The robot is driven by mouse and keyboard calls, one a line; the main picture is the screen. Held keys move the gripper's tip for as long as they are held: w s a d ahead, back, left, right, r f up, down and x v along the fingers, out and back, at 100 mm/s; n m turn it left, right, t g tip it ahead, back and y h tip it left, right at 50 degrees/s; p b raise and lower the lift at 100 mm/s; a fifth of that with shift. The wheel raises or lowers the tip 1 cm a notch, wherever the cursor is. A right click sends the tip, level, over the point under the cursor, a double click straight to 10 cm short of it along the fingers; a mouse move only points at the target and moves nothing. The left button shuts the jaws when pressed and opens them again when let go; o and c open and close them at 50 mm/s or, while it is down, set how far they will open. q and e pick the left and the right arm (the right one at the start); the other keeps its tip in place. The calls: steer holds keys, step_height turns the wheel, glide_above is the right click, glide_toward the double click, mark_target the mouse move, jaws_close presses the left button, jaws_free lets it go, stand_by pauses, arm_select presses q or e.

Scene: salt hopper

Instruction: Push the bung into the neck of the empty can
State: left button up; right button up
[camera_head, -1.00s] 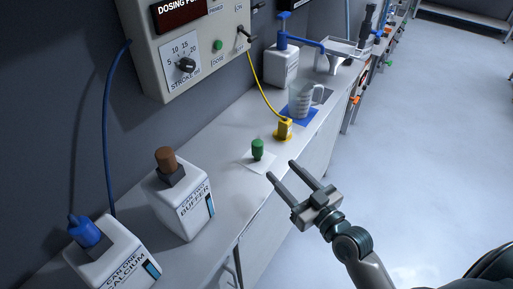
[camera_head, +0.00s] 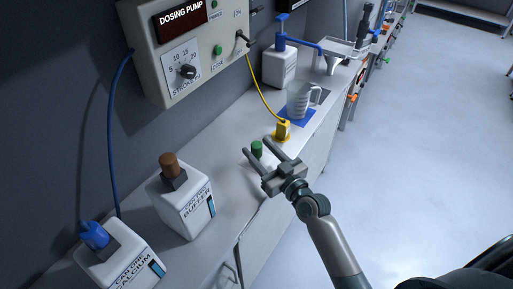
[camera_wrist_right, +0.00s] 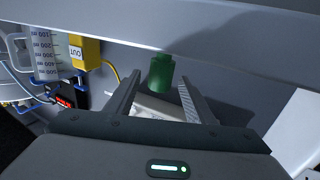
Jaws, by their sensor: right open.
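A small green bung (camera_head: 257,149) stands on a white pad on the bench. My right gripper (camera_head: 257,145) is open, its two fingertips on either side of the bung or just above it; I cannot tell their height. In the right wrist view the bung (camera_wrist_right: 161,72) shows between and just beyond the open fingertips (camera_wrist_right: 158,88), with no clear contact. A white can labelled CAN TWO BUFFER (camera_head: 184,207) has a brown stopper (camera_head: 170,163) on its neck. A can labelled CAN ONE CALCIUM (camera_head: 118,262) has a blue cap (camera_head: 94,236). Neither can's contents show.
A yellow block (camera_head: 282,130) with a yellow cable stands just behind the bung. A measuring jug (camera_head: 300,100) on a blue mat and a white can with a blue pump (camera_head: 280,65) stand farther back. The dosing pump box (camera_head: 190,50) hangs over the bench. Bench between bung and buffer can is clear.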

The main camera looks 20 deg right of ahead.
steer(key=shift+w, duration=0.25)
steer(key=shift+w+a, duration=0.1)
steer(key=shift+w+a+p, duration=0.15)
steer(key=shift+w+p, duration=0.3)
steer(key=shift+w, duration=0.15)
steer(key=shift+f+p+x, duration=0.15)
steer(key=shift+p+x, duration=0.1)
steer(key=shift+x, duration=0.7)
steer(key=shift+f+p+x, duration=0.2)
steer(key=shift+p+x, duration=0.05)
steer(key=shift+x, duration=0.7)
jaws_close()
steer(key=shift+r, duration=0.1)
